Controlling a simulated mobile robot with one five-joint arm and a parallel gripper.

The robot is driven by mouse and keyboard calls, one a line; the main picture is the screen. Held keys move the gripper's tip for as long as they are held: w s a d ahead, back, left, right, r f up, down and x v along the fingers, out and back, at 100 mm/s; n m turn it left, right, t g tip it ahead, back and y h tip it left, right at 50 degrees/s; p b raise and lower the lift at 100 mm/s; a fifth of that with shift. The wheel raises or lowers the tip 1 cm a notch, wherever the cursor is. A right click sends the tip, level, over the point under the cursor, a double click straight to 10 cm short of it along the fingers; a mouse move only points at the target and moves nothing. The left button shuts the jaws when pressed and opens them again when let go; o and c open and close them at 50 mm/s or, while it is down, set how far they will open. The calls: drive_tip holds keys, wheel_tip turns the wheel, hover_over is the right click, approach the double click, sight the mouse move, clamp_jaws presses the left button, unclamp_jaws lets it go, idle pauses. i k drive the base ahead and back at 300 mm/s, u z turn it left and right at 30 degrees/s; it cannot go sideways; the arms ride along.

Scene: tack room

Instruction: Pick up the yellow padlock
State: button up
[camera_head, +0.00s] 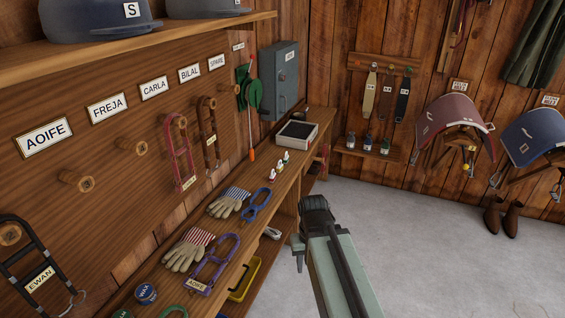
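I cannot make out a yellow padlock for certain. A small yellow object (469,153) shows at the front of the rack under the maroon saddle pad, on the right; it is too small to tell what it is. A yellow-rimmed tray or box (239,293) sits under the workbench's front edge, partly hidden. My gripper (299,252) is at the end of my pale green arm, right of the bench and over the grey floor. It is far from the yellow object on the rack. Its fingers are mostly hidden, and I see nothing held in it.
The wooden bench (225,243) holds gloves (229,202), a purple halter (211,266), a blue loop (257,203), a wax tin (146,293) and a tray (296,133). A small shelf (365,151) holds several bottle-like items. Boots (512,218) stand at right. The grey floor (440,255) is clear.

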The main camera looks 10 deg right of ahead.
sight(280, 168)
drive_tip(key=z, duration=1.75)
drive_tip(key=i, duration=3.75)
drive_tip(key=u, duration=4.75)
